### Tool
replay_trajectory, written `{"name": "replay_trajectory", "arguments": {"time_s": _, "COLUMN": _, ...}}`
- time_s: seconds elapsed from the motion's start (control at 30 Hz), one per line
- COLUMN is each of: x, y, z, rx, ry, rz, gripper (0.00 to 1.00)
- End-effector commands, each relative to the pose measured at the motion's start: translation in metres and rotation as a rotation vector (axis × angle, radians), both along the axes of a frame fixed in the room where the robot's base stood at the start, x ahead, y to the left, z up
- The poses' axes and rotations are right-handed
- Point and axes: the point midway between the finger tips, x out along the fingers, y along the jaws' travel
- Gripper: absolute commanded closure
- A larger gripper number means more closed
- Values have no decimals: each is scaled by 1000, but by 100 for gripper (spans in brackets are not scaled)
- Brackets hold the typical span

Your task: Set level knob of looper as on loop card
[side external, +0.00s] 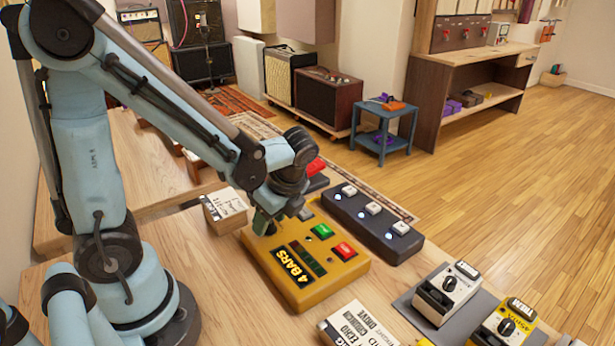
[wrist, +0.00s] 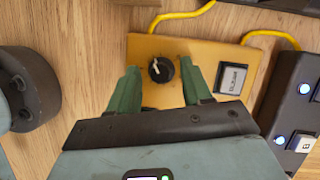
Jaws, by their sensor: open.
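The looper (side external: 335,272) is a yellow box marked "4 BARS" with a green and a red button, on the wooden bench. A black knob (wrist: 161,70) with a white pointer mark on its left part sits on the yellow top in the wrist view. My gripper (wrist: 162,66) is open, one green finger on each side of the knob, with visible gaps. In the side view my gripper (side external: 264,222) is low over the looper's far left end and hides the knob. A small box with a printed white face (side external: 222,208) stands left of the looper; its print is unreadable.
A dark pedal strip (side external: 372,222) with several lit switches lies right of the looper. A printed card block (side external: 357,326) stands at the front. Yellow cables (wrist: 182,15) leave the looper. A grey button (wrist: 232,78) is near the knob.

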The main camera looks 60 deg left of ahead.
Motion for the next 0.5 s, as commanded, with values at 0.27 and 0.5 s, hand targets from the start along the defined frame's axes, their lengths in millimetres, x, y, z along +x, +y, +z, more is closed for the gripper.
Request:
{"name": "replay_trajectory", "arguments": {"time_s": 0.27, "x": 1, "y": -3, "z": 9, "rx": 1, "ry": 0, "rz": 0, "gripper": 51}}
{"name": "replay_trajectory", "arguments": {"time_s": 0.5, "x": 5, "y": -15, "z": 38, "rx": 1, "ry": 0, "rz": -1, "gripper": 51}}
